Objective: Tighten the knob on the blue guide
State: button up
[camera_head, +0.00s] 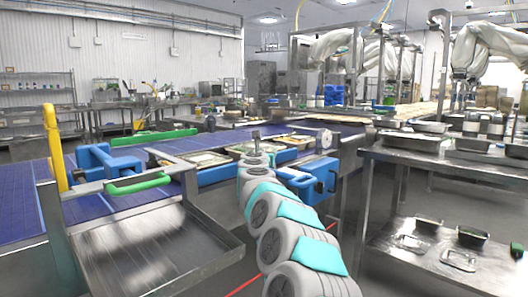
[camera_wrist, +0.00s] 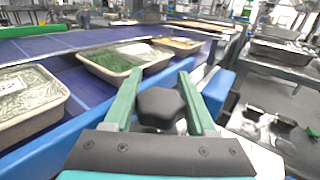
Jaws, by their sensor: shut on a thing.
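My gripper (camera_wrist: 160,92) shows in the wrist view with its two green fingers on either side of a dark, faceted knob (camera_wrist: 160,106). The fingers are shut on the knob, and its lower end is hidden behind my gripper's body. A blue guide (camera_wrist: 216,94) shows just right of the fingers. In the head view, my arm reaches forward to the near edge of the conveyor, with the blue guide's block (camera_head: 318,178) right of it. My fingers and the held knob cannot be made out clearly there.
The blue conveyor belt (camera_head: 105,203) carries several trays, including one with green contents (camera_wrist: 124,58) and a pale one (camera_wrist: 28,98). A second blue block (camera_head: 108,165) and a steel chute (camera_head: 150,248) stand at left. A steel table (camera_head: 445,165) with pans stands at right.

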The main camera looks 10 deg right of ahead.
jog(key=shift+s+d+m+g+h, duration=0.1)
jog(key=shift+d+m+g+h, duration=0.1)
jog(key=shift+m+g+h, duration=0.6)
jog(key=shift+s+d+m+g+h, duration=0.15)
jog(key=shift+m+g+h, duration=0.15)
jog(key=shift+m+h, duration=0.85)
jog(key=shift+n+h, duration=0.25)
jog(key=shift+h, duration=0.2)
jog(key=shift+r, duration=0.1)
jog(key=o, duration=1.4)
jog(key=shift+c, duration=0.2)
jog(key=shift+s+a+f, duration=0.2)
jog(key=shift+s, duration=0.1)
jog(key=b+v, duration=0.3)
jog(key=v, duration=0.4)
jog(key=shift+r, duration=0.2)
